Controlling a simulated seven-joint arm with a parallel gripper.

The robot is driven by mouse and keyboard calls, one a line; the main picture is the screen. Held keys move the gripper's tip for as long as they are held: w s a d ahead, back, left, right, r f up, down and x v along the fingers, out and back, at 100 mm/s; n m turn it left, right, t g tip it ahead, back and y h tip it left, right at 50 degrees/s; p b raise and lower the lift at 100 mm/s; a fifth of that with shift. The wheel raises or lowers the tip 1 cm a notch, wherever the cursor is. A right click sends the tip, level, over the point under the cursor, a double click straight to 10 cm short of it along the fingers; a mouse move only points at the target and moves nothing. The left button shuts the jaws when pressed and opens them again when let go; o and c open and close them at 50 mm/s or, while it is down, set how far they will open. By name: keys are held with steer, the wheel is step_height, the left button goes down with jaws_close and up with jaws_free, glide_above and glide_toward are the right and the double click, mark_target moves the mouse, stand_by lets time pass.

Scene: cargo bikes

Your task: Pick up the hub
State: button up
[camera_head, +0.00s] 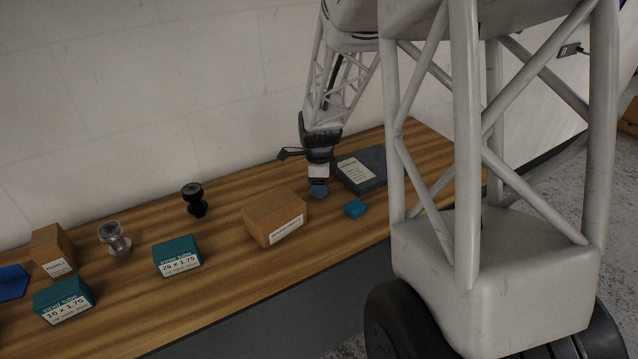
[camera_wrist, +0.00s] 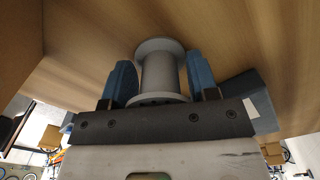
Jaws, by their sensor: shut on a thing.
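In the wrist view a grey spool-shaped hub (camera_wrist: 161,72) with wide flanges sits between the two blue fingers of my gripper (camera_wrist: 162,78), which is shut on it. In the head view my gripper (camera_head: 318,190) points down low over the wooden bench, behind the brown box; the held hub is mostly hidden there by the fingers. I cannot tell whether it touches the bench. A silver hub (camera_head: 115,239) and a black hub (camera_head: 194,200) stand upright on the bench further left.
Teal inner tube boxes (camera_head: 177,256) and a brown carton (camera_head: 53,248) stand left. A wall (camera_head: 150,90) runs behind the bench (camera_head: 225,275).

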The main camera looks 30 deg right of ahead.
steer(key=shift+r, duration=0.2)
steer(key=shift+r, duration=0.5)
step_height(320, 180, up, 2)
steer(key=shift+r, duration=0.1)
steer(key=s+a, duration=0.1)
steer(key=s, duration=0.4)
steer(key=s+a+r, duration=0.1)
steer(key=s+a, duration=0.1)
steer(key=s, duration=0.3)
steer(key=s+a, duration=0.2)
steer(key=s, duration=0.3)
steer(key=shift+s+r, duration=0.1)
steer(key=shift+r, duration=0.1)
steer(key=shift+a+r, duration=0.1)
steer(key=shift+a, duration=0.1)
steer(key=shift+s+a+r, duration=0.15)
steer(key=shift+a+r, duration=0.15)
steer(key=shift+a, duration=0.15)
steer(key=shift+n, duration=0.9)
steer(key=shift+s+a+r, duration=1.1)
steer(key=shift+a+r, duration=0.05)
steer(key=shift+a, duration=0.65)
steer(key=shift+s+a+r, duration=1.05)
steer(key=shift+a+r, duration=0.15)
steer(key=shift+a, duration=0.65)
steer(key=shift+s+a+r, duration=1.1)
steer(key=shift+a+r, duration=0.05)
steer(key=shift+a, duration=0.65)
